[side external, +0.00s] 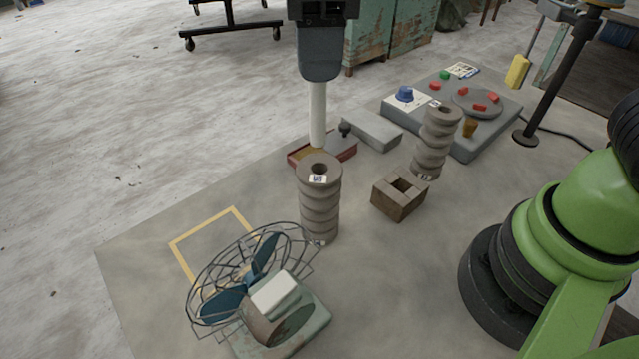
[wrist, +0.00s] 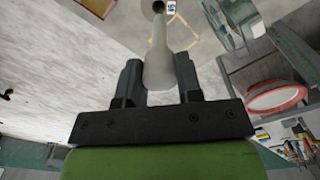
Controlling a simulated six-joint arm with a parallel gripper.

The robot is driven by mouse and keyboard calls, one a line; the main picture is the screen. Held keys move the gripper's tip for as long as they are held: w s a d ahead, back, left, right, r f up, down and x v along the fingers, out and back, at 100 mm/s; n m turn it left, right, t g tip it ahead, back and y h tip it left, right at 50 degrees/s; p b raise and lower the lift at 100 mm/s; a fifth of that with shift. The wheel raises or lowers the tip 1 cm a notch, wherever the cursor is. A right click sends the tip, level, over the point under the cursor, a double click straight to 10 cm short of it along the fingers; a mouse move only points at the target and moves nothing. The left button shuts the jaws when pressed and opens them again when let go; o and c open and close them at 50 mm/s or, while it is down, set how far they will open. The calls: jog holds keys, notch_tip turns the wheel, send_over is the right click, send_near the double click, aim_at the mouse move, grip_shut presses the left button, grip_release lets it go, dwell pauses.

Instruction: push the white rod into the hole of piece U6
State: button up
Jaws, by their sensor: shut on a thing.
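My gripper (side external: 319,78) is shut on the upper part of the white rod (side external: 318,115), which hangs upright below it. The wrist view also shows my gripper (wrist: 158,65) with its two fingers on either side of the rod (wrist: 159,45). Below the rod is a ribbed grey-brown cylinder (side external: 319,205) with a round hole in its top and a small label. The rod's lower end appears close to its top; the wrist view shows the dark hole just beyond the rod's end. A similar ribbed cylinder (side external: 435,145) stands farther right. I cannot read which label says U6.
A caged fan (side external: 285,320) stands in front, beside a yellow taped square (side external: 186,263). A brown block with a square hole (side external: 398,202) is right of the near cylinder. A shallow red tray (side external: 343,149), a grey box (side external: 372,130) and a control panel (side external: 470,142) lie behind.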

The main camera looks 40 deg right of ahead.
aim_at(319, 145)
jog(key=shift+d+f, duration=0.1)
jog(key=shift+f, duration=3.65)
jog(key=shift+f, duration=0.15)
jog(key=o, duration=0.9)
jog(key=shift+o, duration=0.2)
notch_tip(319, 145, up, 12)
jog(key=shift+r, duration=0.2)
jog(key=s+d+m+t+y, duration=0.1)
jog(key=s+d+m+t, duration=0.6)
jog(key=s+d+m, duration=0.4)
jog(key=shift+s+d+f+m+y, duration=0.3)
jog(key=shift+s+m, duration=0.55)
jog(key=shift+m, duration=1.15)
